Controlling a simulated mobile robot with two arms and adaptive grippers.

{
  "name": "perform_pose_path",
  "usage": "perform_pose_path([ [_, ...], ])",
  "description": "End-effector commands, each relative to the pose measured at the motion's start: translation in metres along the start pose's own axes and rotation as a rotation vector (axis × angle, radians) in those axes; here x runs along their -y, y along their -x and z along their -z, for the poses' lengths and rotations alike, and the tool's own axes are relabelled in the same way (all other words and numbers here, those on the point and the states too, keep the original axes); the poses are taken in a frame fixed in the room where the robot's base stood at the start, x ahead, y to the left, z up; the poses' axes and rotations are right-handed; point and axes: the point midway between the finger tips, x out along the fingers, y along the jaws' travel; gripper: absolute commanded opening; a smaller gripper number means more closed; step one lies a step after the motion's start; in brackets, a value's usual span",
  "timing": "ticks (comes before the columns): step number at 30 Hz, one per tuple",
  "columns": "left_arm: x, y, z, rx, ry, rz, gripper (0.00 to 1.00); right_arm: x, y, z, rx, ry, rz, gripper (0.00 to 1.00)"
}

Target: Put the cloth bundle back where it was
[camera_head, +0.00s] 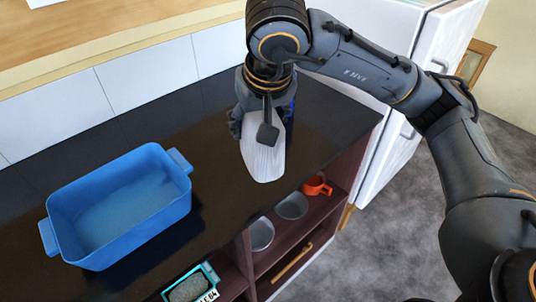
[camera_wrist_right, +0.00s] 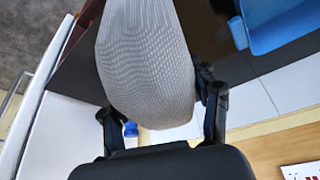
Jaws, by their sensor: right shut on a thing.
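The cloth bundle (camera_head: 264,160) is whitish and elongated. My right gripper (camera_head: 255,126) is shut on it above the dark counter, at the right part of the counter near its front edge. I cannot tell whether the bundle's lower end touches the counter. In the right wrist view the bundle (camera_wrist_right: 148,60) looks grey and ribbed, and it sits between the two fingers of the gripper (camera_wrist_right: 162,108). The gripper hides the bundle's upper end in the head view. My left gripper is not in view.
A blue basin (camera_head: 118,205) with handles stands on the counter (camera_head: 200,140) at left. A blue thing (camera_head: 290,122) is partly hidden behind my gripper. Open shelves below hold grey bowls (camera_head: 291,206) and an orange mug (camera_head: 317,185). A white fridge (camera_head: 390,150) stands right.

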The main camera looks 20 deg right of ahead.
Motion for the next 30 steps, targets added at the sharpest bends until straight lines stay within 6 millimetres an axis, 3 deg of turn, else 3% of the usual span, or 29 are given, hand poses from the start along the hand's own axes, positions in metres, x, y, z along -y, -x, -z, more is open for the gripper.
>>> perform_pose_path([
  [5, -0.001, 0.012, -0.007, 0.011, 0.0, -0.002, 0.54, -0.003, -0.022, 0.024, 0.006, -0.006, 0.0, 0.27],
  [12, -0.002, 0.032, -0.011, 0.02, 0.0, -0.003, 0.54, -0.008, -0.069, 0.069, 0.006, -0.005, -0.001, 0.27],
  [18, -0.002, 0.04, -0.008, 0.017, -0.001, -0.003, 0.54, -0.01, -0.114, 0.08, 0.004, -0.002, 0.0, 0.27],
  [27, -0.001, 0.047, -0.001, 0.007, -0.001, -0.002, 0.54, -0.012, -0.144, 0.088, 0.004, -0.002, -0.001, 0.27],
  [30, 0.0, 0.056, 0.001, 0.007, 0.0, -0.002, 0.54, -0.012, -0.155, 0.083, 0.005, 0.0, 0.0, 0.27],
])
